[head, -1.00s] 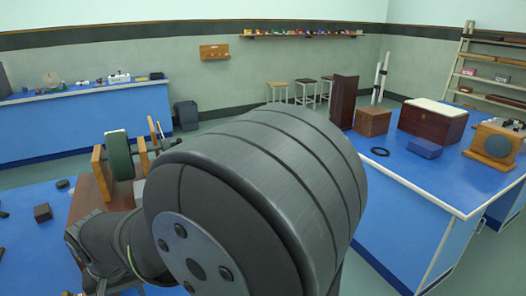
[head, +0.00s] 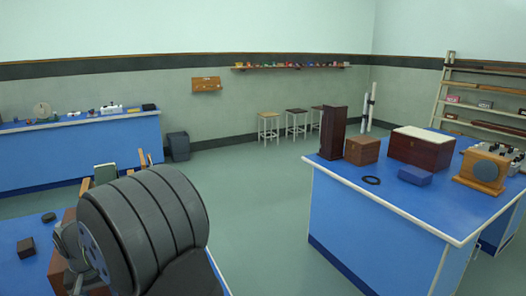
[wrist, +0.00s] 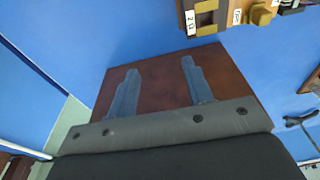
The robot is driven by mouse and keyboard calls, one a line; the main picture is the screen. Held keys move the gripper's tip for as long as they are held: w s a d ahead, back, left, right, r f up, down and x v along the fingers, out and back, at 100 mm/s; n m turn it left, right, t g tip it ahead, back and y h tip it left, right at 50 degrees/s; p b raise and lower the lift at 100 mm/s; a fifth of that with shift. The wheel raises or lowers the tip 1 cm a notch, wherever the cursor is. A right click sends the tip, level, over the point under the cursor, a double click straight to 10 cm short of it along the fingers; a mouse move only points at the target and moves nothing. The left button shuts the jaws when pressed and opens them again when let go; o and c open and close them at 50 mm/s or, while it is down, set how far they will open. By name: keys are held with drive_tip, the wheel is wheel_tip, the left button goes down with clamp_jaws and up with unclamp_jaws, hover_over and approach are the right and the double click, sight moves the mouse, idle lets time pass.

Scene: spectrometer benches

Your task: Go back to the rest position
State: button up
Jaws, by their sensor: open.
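My gripper (wrist: 158,88) shows in the wrist view with its two blue-grey fingers spread apart and nothing between them. Below the fingers is a dark red-brown wooden board (wrist: 228,72) on a blue bench top (wrist: 130,25). In the head view my arm fills the lower left and hides the gripper and part of the near left bench.
The right bench (head: 335,180) carries a wooden box (head: 421,150), a blue box (head: 414,176), a black ring (head: 371,180) and other apparatus. A small dark block (head: 26,247) lies on the left bench. Open floor (head: 255,200) lies between the benches.

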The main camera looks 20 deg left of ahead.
drive_tip(key=s+a+f, duration=0.1)
drive_tip(key=s+a, duration=0.1)
drive_tip(key=s+a+f, duration=0.2)
drive_tip(key=shift+a+f, duration=0.2)
drive_tip(key=shift+f, duration=0.1)
drive_tip(key=o, duration=0.5)
drive_tip(key=shift+s+r, duration=0.25)
drive_tip(key=shift+r, duration=0.05)
drive_tip(key=o, duration=0.7)
drive_tip(key=shift+g+y, duration=0.3)
drive_tip(key=shift+y, duration=0.3)
drive_tip(key=s+r, duration=0.2)
drive_tip(key=r, duration=0.1)
drive_tip(key=s+r, duration=0.1)
drive_tip(key=r, duration=0.1)
drive_tip(key=shift+s+a+r, duration=0.15)
drive_tip(key=shift+s+a, duration=0.2)
drive_tip(key=shift+a, duration=0.05)
drive_tip(key=s+r+g+y, duration=0.2)
drive_tip(key=s+r, duration=0.6)
drive_tip(key=r, duration=0.3)
drive_tip(key=x, duration=0.9)
drive_tip(key=shift+s+d+f, duration=0.1)
drive_tip(key=shift+s+f, duration=0.05)
drive_tip(key=shift+f, duration=0.2)
drive_tip(key=v, duration=1)
drive_tip(key=shift+s, duration=0.1)
